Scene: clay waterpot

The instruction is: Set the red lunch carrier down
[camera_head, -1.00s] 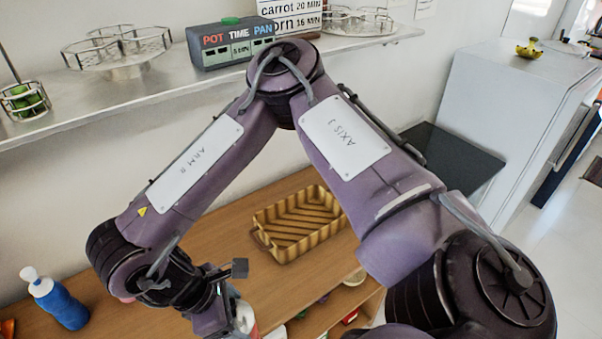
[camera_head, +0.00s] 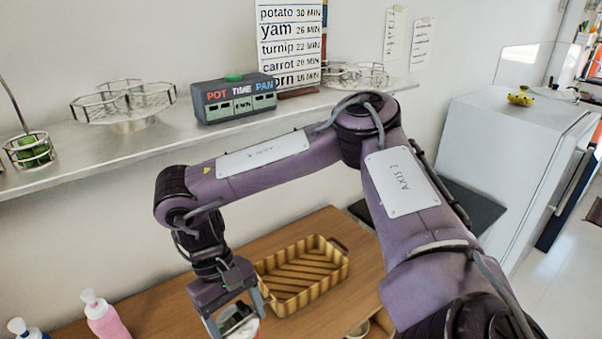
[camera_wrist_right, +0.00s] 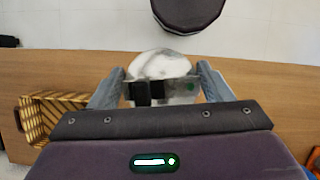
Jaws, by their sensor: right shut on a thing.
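My right gripper (camera_head: 236,318) is low over the wooden counter, at the bottom of the head view, to the left of and nearer than the baking dish. It is shut on the lunch carrier (camera_head: 246,331), whose pale round top shows at the frame's lower edge. In the right wrist view the carrier's white and grey top (camera_wrist_right: 165,62) lies just beyond the two fingers (camera_wrist_right: 160,88), with dark and metal handle parts between them. The carrier's red sides and base are mostly hidden, so I cannot tell if it touches the counter. My left gripper is not in view.
A golden ridged baking dish (camera_head: 303,277) stands on the wooden counter (camera_head: 160,300). A pink bottle (camera_head: 106,320) and a blue bottle (camera_head: 24,329) are at the left.

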